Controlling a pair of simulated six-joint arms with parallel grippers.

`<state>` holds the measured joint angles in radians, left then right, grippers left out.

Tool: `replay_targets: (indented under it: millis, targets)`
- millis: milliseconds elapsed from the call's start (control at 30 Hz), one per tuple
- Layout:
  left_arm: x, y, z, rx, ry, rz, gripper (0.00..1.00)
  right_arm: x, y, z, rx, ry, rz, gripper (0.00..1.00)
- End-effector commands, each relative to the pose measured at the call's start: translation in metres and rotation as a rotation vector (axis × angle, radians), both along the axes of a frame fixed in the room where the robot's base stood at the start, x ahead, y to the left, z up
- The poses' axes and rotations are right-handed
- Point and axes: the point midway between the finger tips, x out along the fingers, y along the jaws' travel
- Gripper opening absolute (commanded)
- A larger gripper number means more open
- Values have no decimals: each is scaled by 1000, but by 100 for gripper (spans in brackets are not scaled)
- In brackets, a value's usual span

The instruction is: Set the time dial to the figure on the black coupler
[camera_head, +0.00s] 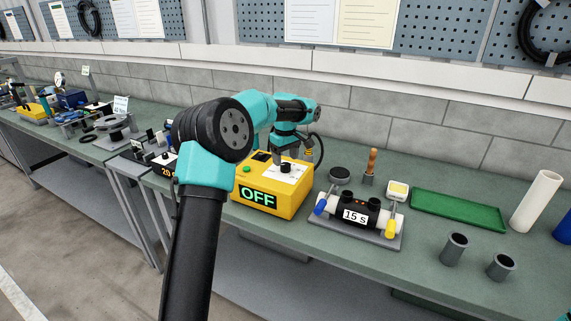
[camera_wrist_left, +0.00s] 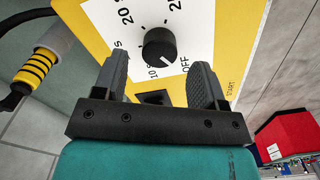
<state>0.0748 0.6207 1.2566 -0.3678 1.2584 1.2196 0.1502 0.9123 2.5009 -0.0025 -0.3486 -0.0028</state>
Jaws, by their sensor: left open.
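The yellow timer box (camera_head: 272,190) stands on the bench, and its front display reads OFF. Its black time dial (camera_wrist_left: 158,48) sits on a white scale plate; the dial's white mark points towards OFF in the left wrist view. Scale figures 10 s and 20 s are readable; others are partly cut off or hidden. The black coupler (camera_head: 373,205) carries a white label reading 15 s and joins white pipe pieces on a grey plate. My left gripper (camera_wrist_left: 159,68) is open, with its fingers on either side of the dial in that view; contact cannot be told. My right gripper is not in view.
Right of the box are a wooden-handled tool (camera_head: 372,163), a green tray (camera_head: 457,210), grey cups (camera_head: 454,249) and a white tube (camera_head: 536,201). A yellow-striped cable fitting (camera_wrist_left: 33,75) is beside the timer box.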

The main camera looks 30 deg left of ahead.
Motion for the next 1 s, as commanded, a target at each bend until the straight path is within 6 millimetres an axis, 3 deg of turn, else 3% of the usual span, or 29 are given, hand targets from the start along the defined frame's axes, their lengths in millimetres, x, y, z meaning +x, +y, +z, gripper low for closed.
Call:
replay_targets:
  millis: [200,567,1000]
  targets:
    - [0,0,-24,0,1,0,65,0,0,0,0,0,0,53]
    - [0,0,-28,0,-1,0,65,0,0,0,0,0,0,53]
    - [0,0,-27,0,-1,0,23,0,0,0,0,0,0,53]
